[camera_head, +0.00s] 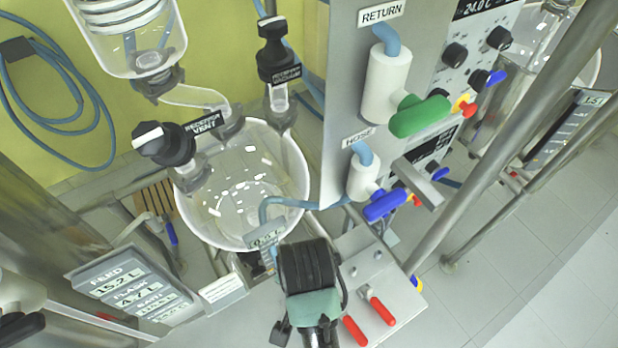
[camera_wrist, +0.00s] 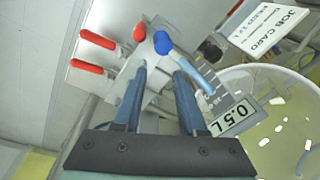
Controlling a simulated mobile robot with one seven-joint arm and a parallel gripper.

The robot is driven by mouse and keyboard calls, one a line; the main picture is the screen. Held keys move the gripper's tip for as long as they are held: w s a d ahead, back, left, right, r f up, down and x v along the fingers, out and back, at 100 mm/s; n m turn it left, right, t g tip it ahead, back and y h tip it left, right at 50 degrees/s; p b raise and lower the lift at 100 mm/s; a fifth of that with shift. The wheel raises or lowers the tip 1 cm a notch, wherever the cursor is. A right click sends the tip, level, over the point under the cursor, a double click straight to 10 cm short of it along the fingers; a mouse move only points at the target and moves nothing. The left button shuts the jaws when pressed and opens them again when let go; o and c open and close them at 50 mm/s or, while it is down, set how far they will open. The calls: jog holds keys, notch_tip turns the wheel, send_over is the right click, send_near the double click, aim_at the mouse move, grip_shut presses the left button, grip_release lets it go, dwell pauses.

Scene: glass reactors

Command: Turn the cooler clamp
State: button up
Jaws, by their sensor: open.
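No label in view names the cooler clamp. A dark clamp (camera_head: 157,82) sits under the glass cooler (camera_head: 130,35) with its white coil, at the upper left of the head view. I cannot tell for sure that it is the one meant. My gripper (camera_wrist: 160,76) is open in the wrist view, with nothing held between its two blue-grey fingers. The fingers point toward a blue knob (camera_wrist: 162,42) and a metal plate (camera_wrist: 118,62); contact is hard to judge. In the head view my arm's end is low at the centre, far from the dark clamp, and its fingers are hidden.
A glass receiver bowl (camera_head: 243,195) stands below two black valve knobs. A steel panel (camera_head: 345,130) carries a green handle (camera_head: 420,116) and a blue handle (camera_head: 385,205). Red levers (camera_head: 382,311) are on the plate near my arm. A readout board (camera_head: 130,290) is at left.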

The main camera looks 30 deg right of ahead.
jog(key=shift+m+g, duration=0.3)
jog(key=shift+g, duration=0.5)
jog(key=s+f, duration=0.1)
jog(key=s, duration=0.1)
jog(key=s+f, duration=0.1)
jog(key=s, duration=0.1)
jog(key=shift+a+f, duration=0.15)
jog(key=shift+a, duration=0.05)
jog(key=f, duration=1.2)
jog(key=shift+w+p, duration=0.2)
jog(key=shift+p, duration=0.15)
grip_shut()
jog(key=shift+r, duration=0.1)
